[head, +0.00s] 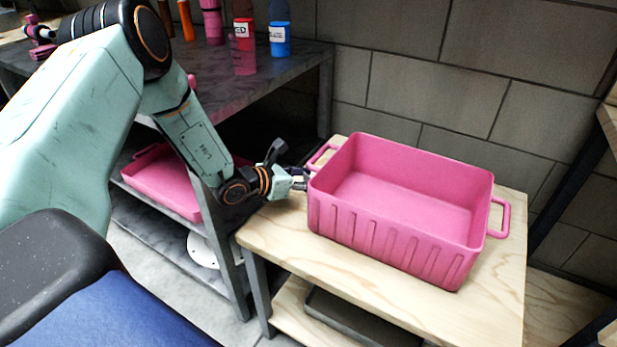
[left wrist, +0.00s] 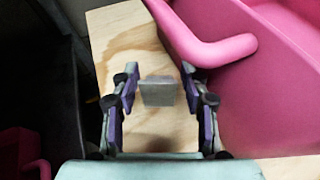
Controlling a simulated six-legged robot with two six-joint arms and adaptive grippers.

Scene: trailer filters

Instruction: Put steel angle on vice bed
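A small grey metal piece (left wrist: 158,92), which looks like the steel angle, shows in the left wrist view over the light wooden table, beside the pink bin's handle. My left gripper (left wrist: 159,88) has its two fingers spread on either side of it, with a gap showing on both sides. In the head view my left gripper (head: 293,179) is at the table's left edge, by the bin's left handle; the steel angle cannot be made out clearly there. A pink fixture (head: 39,36) at the far upper left may be the vice; its bed cannot be made out. My right gripper is not in view.
The large, empty pink bin (head: 400,205) takes up much of the wooden table (head: 285,240). A dark workbench (head: 290,70) with several bottles stands behind at the left. A pink tray (head: 165,180) lies on its lower shelf. A block wall closes the back.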

